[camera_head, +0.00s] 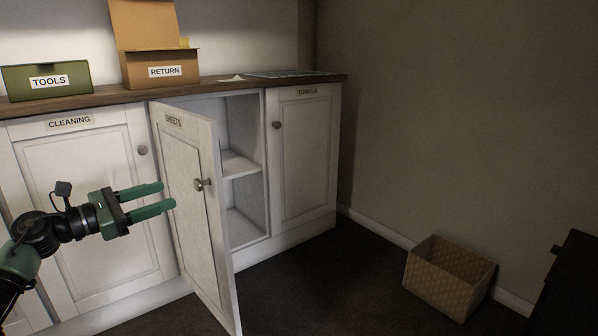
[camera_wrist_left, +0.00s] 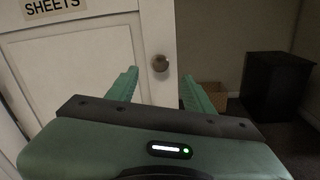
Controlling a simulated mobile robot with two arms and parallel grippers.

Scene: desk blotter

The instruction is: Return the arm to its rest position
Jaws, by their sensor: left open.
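My left gripper (camera_head: 168,197) has two green fingers, spread apart and empty. In the head view it is in front of the cabinet, left of the knob on the SHEETS door. The SHEETS door (camera_head: 192,215) stands open, swung out toward me, with its round knob (camera_head: 202,184) on the near face. In the left wrist view the fingers (camera_wrist_left: 156,88) point toward the same door (camera_wrist_left: 80,60), with the knob (camera_wrist_left: 161,63) between them in the picture. I cannot tell the exact gap between fingers and door. My right gripper is not in view.
The open compartment shows an empty shelf (camera_head: 238,164). On the countertop (camera_head: 105,96) are a green TOOLS box (camera_head: 20,84) and a cardboard RETURN box (camera_head: 128,70). A woven basket (camera_head: 436,285) and a dark cabinet (camera_head: 575,290) stand on the right. The floor between is clear.

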